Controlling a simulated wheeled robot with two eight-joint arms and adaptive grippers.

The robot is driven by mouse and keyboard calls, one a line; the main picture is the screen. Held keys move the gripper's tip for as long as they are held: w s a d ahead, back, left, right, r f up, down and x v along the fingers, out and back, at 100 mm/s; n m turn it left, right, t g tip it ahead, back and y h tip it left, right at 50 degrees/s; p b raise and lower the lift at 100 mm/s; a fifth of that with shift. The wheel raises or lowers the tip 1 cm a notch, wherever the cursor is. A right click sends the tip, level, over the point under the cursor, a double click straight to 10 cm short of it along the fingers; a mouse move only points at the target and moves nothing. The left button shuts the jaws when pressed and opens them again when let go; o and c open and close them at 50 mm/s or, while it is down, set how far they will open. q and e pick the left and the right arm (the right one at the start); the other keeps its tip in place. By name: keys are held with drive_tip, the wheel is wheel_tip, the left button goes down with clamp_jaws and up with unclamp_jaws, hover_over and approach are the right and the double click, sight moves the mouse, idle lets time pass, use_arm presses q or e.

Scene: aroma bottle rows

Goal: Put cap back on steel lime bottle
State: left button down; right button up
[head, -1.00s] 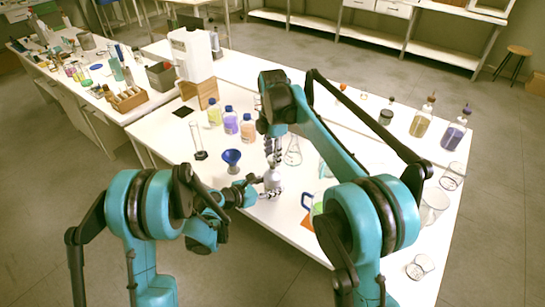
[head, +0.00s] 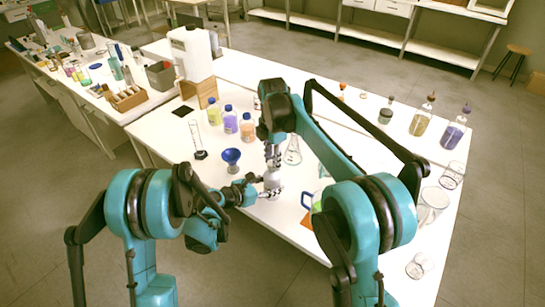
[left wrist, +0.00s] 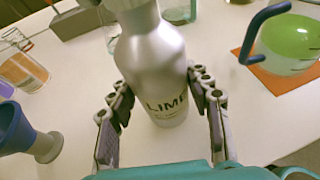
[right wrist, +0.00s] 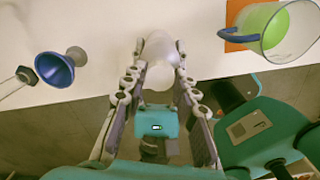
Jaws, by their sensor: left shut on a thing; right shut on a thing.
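The steel lime bottle (head: 271,179) stands upright near the table's front edge. It is matte silver, and its dark LIME label faces the left wrist view (left wrist: 165,80). My left gripper (head: 262,187) is shut around its body from the left, one finger on each side. My right gripper (head: 272,160) points down right above the bottle's neck. It is shut on the cap, which its fingers hide. In the right wrist view the bottle's pale shape (right wrist: 160,48) shows beyond the right fingertips. Whether cap and neck touch cannot be told.
A blue funnel (head: 232,156) stands left of the bottle. A blue-handled jug with green liquid (left wrist: 290,40) on an orange mat (left wrist: 283,82) is to its right. A conical flask (head: 293,153) stands behind, several colored bottles (head: 230,120) farther back.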

drive_tip(key=shift+f, duration=0.6)
idle(0.5)
